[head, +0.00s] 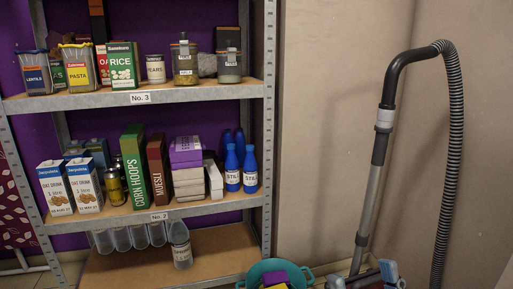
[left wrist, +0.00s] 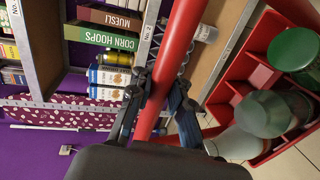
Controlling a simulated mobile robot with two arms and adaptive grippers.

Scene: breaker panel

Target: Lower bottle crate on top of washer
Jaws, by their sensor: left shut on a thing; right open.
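In the left wrist view my left gripper (left wrist: 160,96) is shut on the long red handle bar (left wrist: 182,45) of the bottle crate. The red crate (left wrist: 232,88) shows at the right, with compartments and several bottles, including one with a green top (left wrist: 294,50) and a pale one (left wrist: 236,145). Its underside is hidden, and I cannot tell what is beneath it. In the head view my right gripper (head: 364,279) is open and empty at the bottom edge. The crate and left gripper are outside the head view. I see no washer in either view.
A metal shelf unit (head: 190,95) with groceries stands at the left. A teal basket (head: 246,281) with coloured items is at the bottom, left of my right gripper. A vacuum cleaner tube and hose (head: 378,150) stand against the wall at the right.

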